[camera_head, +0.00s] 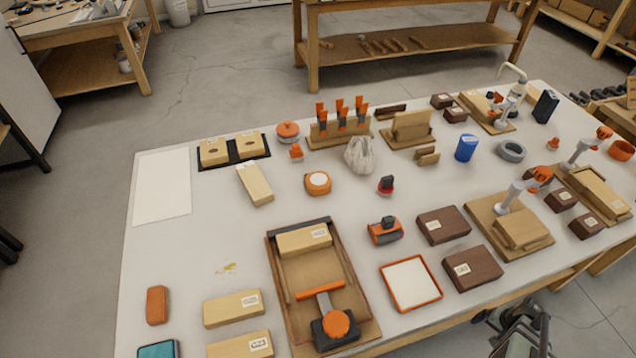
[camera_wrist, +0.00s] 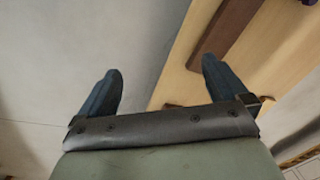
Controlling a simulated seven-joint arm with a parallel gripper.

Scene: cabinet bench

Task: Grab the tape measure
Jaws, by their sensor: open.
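The tape measure (camera_head: 318,183) looks to be the squat orange case with a pale round face, near the middle of the bench in the head view. It rests flat with clear table around it. An orange and black device (camera_head: 385,231) lies nearer the front and is less clearly identified. My gripper (camera_wrist: 162,82) is open in the wrist view, with two dark blue fingers spread apart and nothing between them. In the head view my arm's end shows low at the right, beyond the bench's front edge, far from the tape measure. The wrist view does not show the tape measure.
A pale wood block (camera_head: 255,185) lies left of the tape measure, and a crumpled grey bag (camera_head: 359,155) stands behind it. A small red and black item (camera_head: 386,186) sits to its right. A wooden tray (camera_head: 359,287) is in front. Dark boxes (camera_head: 443,225) crowd the right front.

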